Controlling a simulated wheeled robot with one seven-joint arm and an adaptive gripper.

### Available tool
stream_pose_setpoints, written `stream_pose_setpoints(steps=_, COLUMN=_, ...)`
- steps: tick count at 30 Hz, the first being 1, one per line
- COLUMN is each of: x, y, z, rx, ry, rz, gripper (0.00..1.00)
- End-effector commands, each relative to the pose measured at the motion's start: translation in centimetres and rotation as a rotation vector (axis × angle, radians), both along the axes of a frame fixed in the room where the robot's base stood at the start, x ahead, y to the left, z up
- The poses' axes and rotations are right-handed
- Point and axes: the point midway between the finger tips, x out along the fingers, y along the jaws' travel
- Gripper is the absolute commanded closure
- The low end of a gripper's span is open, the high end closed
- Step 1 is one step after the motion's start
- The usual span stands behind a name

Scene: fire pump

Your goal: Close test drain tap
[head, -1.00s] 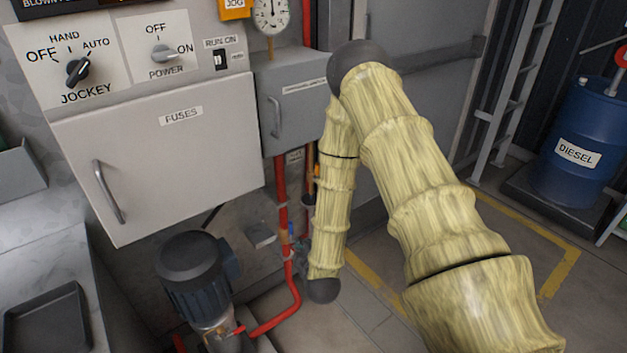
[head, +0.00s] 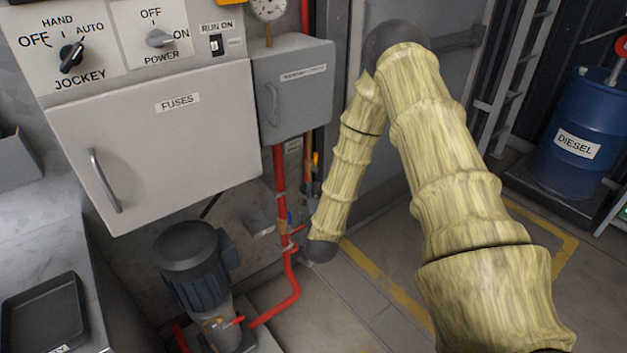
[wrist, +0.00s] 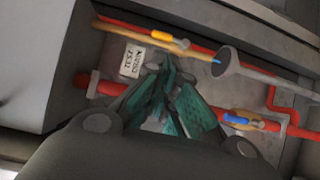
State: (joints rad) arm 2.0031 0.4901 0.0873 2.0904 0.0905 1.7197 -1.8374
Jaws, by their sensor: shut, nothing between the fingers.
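In the wrist view a small tap with an orange-yellow lever (wrist: 161,36) sits on a thin brass pipe (wrist: 125,30). The lever lies roughly along the pipe. The pipe ends in a small blue patch at a dark funnel (wrist: 229,62). The orange lever also shows in the head view (head: 316,159). A blue lever (wrist: 236,120) sits on the thicker red pipe. No label naming either tap is readable. My gripper (wrist: 167,72), with green finger pads, is shut and empty. It appears beside a white label, apart from the orange lever. I cannot make it out in the head view.
The red pipe (head: 280,180) runs down the wall to a dark motor pump (head: 191,265). A grey box (head: 292,90) and a white fuse cabinet (head: 155,145) overhang the pipes. A blue diesel drum (head: 585,130) stands at right. Floor beside the pipes is open.

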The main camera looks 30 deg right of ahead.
Motion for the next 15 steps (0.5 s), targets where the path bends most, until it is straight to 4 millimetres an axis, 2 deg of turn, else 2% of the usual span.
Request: stream_pose_setpoints(steps=15, x=7.1, y=-4.3, z=0.1, rx=0.001, ry=-0.002, rz=-0.004, gripper=1.00)
